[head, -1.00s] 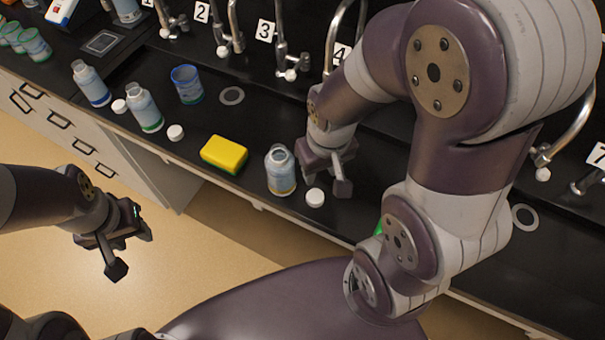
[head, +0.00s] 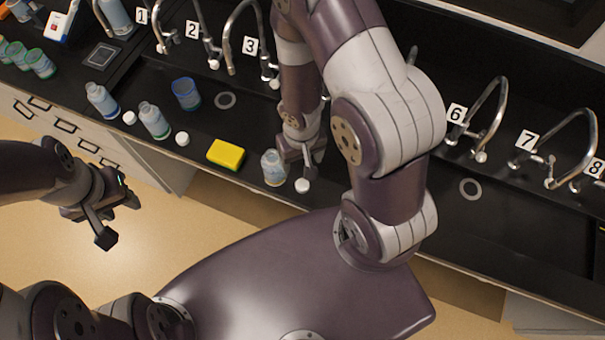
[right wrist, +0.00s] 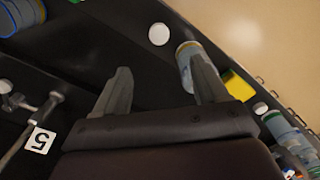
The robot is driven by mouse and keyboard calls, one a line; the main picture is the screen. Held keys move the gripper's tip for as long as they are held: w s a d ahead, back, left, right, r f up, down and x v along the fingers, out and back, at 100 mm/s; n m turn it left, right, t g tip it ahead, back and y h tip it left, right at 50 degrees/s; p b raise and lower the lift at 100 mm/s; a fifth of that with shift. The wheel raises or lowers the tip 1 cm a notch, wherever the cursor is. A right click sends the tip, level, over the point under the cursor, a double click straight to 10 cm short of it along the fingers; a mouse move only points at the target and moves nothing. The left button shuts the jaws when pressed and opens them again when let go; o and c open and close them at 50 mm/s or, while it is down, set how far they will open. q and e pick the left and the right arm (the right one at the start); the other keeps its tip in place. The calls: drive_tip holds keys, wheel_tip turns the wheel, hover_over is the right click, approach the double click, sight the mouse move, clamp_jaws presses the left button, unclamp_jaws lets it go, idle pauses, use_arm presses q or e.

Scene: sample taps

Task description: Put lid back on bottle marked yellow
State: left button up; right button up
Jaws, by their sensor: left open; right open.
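The bottle marked yellow (head: 273,168) stands upright and uncapped near the counter's front edge, right of the sponge. My right gripper (head: 308,168) is open and empty, just behind the lid and beside the bottle. In the right wrist view, the lid (right wrist: 158,34) shows beyond the open fingers (right wrist: 160,78), and the bottle (right wrist: 186,66) is partly hidden by one finger. My left gripper (head: 118,215) is open and empty, in front of the counter over the floor.
A yellow sponge (head: 226,154), a blue-rimmed cup (head: 186,94), a blue-marked bottle (head: 102,100) and a green-marked bottle (head: 154,121) stand to the left. Two more white lids (head: 129,117) (head: 182,138) lie near these bottles. Numbered taps (head: 480,125) line the back.

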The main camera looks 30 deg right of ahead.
drive_tip(key=b, duration=0.5)
hover_over(302, 185)
drive_tip(key=f, duration=0.7)
drive_tip(key=shift+w, duration=0.25)
drive_tip(key=shift+f, duration=0.35)
drive_tip(key=f, duration=0.2)
drive_tip(key=f+b, duration=0.1)
drive_tip(key=f, duration=0.2)
drive_tip(key=shift+s+d+f, duration=0.1)
drive_tip(key=shift+s, duration=0.1)
drive_tip(key=c, duration=1.1)
